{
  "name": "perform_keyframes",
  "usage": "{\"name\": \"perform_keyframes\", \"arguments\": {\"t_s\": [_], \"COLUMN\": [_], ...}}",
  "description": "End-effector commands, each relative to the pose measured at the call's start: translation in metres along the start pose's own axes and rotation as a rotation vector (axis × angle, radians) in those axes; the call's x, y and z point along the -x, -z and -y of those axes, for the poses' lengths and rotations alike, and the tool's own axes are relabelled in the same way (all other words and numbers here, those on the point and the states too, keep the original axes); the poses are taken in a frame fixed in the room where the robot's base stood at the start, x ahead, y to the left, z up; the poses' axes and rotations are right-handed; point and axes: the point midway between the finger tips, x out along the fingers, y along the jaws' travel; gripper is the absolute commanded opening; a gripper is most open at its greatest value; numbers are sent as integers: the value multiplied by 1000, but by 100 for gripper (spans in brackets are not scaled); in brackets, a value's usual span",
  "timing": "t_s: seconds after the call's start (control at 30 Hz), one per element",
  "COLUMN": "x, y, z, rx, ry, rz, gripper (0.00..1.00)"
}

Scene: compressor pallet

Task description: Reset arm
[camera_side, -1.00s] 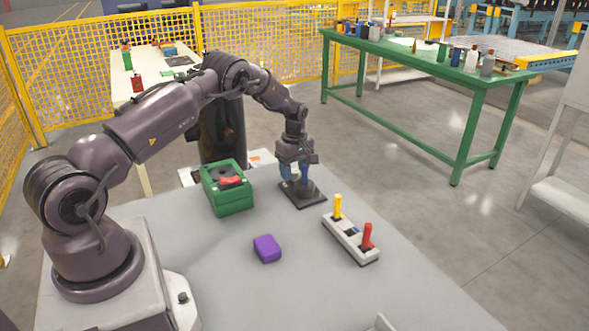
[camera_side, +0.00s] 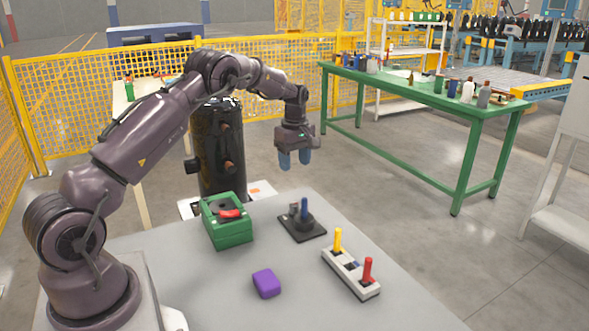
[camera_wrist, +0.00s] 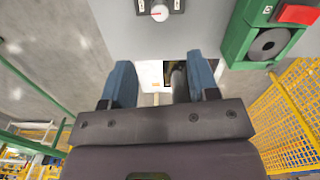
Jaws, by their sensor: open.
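My gripper (camera_side: 294,160) is raised in the air above the far edge of the grey table, pointing down, with its blue fingers apart and nothing between them. In the wrist view my gripper (camera_wrist: 160,85) shows two separated blue fingers. Below it in the side view, a dark square base with an upright blue peg (camera_side: 304,210) stands on the table, apart from the fingers. A green box with a red part on top (camera_side: 228,228) sits to its left; it also shows at the upper right of the wrist view (camera_wrist: 240,40).
A white block with a yellow and a red peg (camera_side: 350,272) and a purple block (camera_side: 266,283) lie on the grey table (camera_side: 310,300). A black cylinder (camera_side: 220,150) stands behind. A green workbench (camera_side: 400,75) and yellow fence (camera_side: 90,90) stand farther off.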

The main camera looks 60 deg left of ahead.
Motion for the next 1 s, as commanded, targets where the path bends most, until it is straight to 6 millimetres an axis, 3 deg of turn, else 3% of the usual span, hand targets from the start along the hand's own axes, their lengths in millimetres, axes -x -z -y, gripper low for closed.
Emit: {"name": "perform_keyframes", "arguments": {"t_s": [0.4, 0.5, 0.57, 0.77, 1.0], "x": [0, -19, -18, 20, 86], "y": [1, -1, -5, -38, -100], "z": [-1, 15, 27, 57, 110], "rx": [-86, -206, -285, -553, -916], "ry": [-6, 39, 53, 35, -39], "rz": [-7, 5, 15, 26, 2], "gripper": [55, 55, 55, 55, 55]}}
